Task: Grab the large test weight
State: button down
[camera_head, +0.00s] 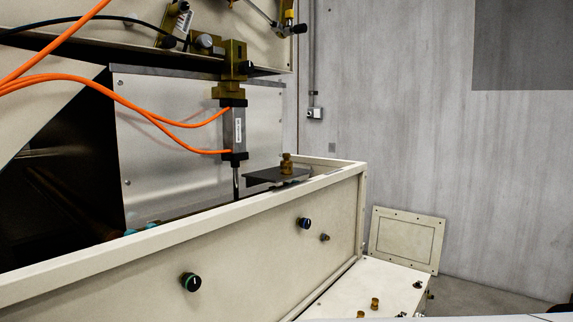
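A brass-coloured weight (287,165) with a knob on top stands upright on a dark flat plate (268,176) at the right end of the cream hopper trough. It looks the largest of the brass pieces in view. My gripper is not in view.
A cylinder (238,130) with orange hoses hangs just left of the plate. The trough's raised rim (180,238) runs in front. Knobs (191,282) stick out of its front panel. A cream panel (406,239) leans against the grey wall.

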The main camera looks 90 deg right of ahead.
aim_at(285, 166)
jog(key=z, duration=2.55)
